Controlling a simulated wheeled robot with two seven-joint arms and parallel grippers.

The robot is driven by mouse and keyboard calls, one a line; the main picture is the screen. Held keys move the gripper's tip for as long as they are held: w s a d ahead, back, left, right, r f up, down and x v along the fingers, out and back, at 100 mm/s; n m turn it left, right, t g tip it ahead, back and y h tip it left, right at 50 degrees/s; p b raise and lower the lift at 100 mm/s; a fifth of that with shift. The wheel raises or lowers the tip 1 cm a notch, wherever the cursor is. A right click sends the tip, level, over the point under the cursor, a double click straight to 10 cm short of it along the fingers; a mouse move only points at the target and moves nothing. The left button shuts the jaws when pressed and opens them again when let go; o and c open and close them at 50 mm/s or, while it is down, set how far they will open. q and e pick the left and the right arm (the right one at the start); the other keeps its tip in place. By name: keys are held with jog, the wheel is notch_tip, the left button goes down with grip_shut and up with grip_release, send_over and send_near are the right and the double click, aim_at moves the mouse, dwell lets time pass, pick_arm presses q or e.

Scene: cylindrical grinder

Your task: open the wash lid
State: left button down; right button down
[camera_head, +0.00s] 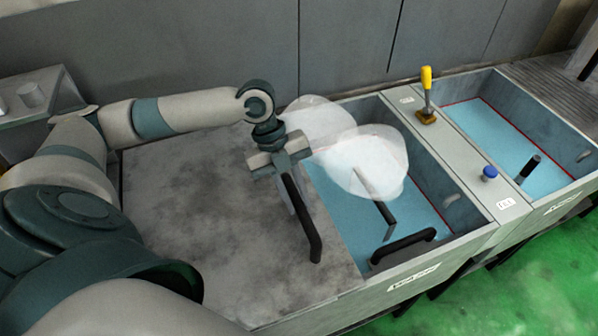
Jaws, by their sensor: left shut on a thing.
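The wash lid (200,225) is a flat grey, stained metal plate lying over the left part of a tank. A long black bar handle (303,222) stands near its right edge. My left gripper (284,172) is shut on the upper, far end of this handle. To the right of the lid, part of the tank (430,180) shows open, with a light blue inside. White translucent blobs (365,160) hang over the opening and hide part of it and of the area beside my gripper. My right gripper is not in view.
A second blue tank (535,120) lies to the right, past a grey divider with a yellow-handled lever (427,95) and a blue knob (490,173). A black handle (403,246) sits at the tank's front edge. A grey wall (200,55) stands behind.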

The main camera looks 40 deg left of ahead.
pick_arm(q)
jog(key=c, duration=1.6)
grip_release()
jog(key=shift+o, duration=0.2)
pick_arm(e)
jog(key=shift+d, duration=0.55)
